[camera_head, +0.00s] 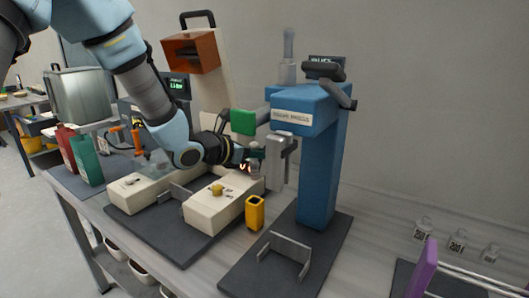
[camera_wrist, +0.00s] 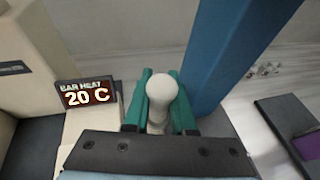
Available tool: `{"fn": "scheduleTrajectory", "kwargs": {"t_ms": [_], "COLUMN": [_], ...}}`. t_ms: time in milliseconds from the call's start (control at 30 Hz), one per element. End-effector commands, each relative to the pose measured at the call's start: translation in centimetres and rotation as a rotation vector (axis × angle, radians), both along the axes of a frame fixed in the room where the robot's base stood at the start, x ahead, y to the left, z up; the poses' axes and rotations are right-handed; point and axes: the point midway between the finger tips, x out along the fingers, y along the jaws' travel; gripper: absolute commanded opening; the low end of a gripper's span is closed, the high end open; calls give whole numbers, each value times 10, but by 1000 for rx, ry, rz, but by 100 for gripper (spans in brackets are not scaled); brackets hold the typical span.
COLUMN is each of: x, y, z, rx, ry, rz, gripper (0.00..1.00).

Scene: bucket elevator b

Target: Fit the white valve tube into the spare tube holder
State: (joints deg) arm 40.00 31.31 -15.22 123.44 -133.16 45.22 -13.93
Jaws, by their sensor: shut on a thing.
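My gripper (camera_head: 257,153) is at the left side of the blue press (camera_head: 318,165), beside its grey upright block (camera_head: 279,160). In the wrist view its two teal fingers (camera_wrist: 161,100) are shut on the white valve tube (camera_wrist: 160,88), whose rounded white end shows between them. In the head view the tube is too small and covered to make out. A small yellow open-topped block (camera_head: 255,212) stands on the bench below and in front of my gripper. I cannot tell for certain which part is the spare tube holder.
Cream machine housings (camera_head: 222,200) stand on a dark mat left of the press. A heat display (camera_wrist: 86,95) reads 20 C. A low grey bracket (camera_head: 288,245) lies before the press. Weights (camera_head: 456,240) and a purple piece (camera_head: 422,270) are at right.

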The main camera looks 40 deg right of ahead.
Motion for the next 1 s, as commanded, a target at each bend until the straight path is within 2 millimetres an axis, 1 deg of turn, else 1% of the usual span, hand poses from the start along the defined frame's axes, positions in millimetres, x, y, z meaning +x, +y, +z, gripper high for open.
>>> {"fn": "scheduleTrajectory", "kwargs": {"t_ms": [400, 1000], "x": [1, 1], "y": [1, 1], "z": [-1, -52], "rx": [-1, -1], "ry": [-3, -3], "rz": [1, 1], "gripper": [0, 0]}}
